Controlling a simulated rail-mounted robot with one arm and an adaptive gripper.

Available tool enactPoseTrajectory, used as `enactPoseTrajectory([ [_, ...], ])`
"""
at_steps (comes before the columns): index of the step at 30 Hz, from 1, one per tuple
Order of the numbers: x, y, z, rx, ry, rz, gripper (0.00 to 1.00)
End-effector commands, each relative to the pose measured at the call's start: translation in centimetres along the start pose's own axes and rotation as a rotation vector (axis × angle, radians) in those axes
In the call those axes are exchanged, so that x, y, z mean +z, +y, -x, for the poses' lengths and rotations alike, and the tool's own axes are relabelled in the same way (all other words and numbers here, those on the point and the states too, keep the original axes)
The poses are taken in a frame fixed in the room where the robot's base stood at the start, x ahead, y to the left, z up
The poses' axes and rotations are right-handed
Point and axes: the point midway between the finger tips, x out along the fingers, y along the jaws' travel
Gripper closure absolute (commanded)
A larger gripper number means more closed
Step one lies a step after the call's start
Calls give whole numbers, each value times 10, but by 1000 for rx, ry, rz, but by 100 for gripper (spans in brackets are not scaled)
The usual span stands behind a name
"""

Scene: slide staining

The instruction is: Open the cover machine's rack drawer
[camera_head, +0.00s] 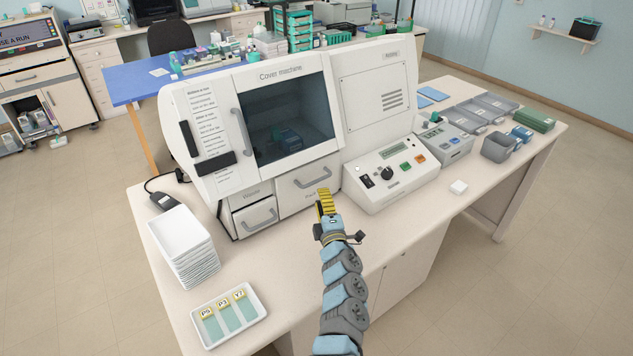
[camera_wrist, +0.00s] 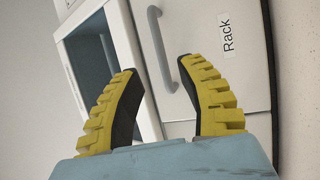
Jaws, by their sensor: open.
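The white cover machine (camera_head: 375,60) stands on the bench. Its rack drawer (camera_head: 292,198) is shut, at the lower middle of its front, with a grey bar handle (camera_head: 312,182). In the wrist view the drawer front (camera_wrist: 240,75) carries the label "Rack", and its handle (camera_wrist: 158,45) runs up and down the picture. My gripper (camera_head: 323,190) is in front of the drawer and covers part of its label in the head view. In the wrist view my gripper (camera_wrist: 159,69) is open, its yellow fingers either side of the handle's lower end. Contact with the handle cannot be told.
A waste drawer (camera_head: 254,217) is left of the rack drawer. A control panel box (camera_head: 392,176) juts out on the right. Stacked white trays (camera_head: 183,246) and a slide tray (camera_head: 229,314) stand at the left front. A small white block (camera_head: 458,187) lies right.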

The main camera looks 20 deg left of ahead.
Motion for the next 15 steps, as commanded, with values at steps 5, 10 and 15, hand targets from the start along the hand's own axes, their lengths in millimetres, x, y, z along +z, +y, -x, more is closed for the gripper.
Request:
enactPoseTrajectory([
  [5, 0, 1, -11, 0, -2, -4, 61],
  [10, 1, -2, -19, -2, -3, -5, 61],
  [15, 1, 0, -28, 2, -4, -5, 61],
])
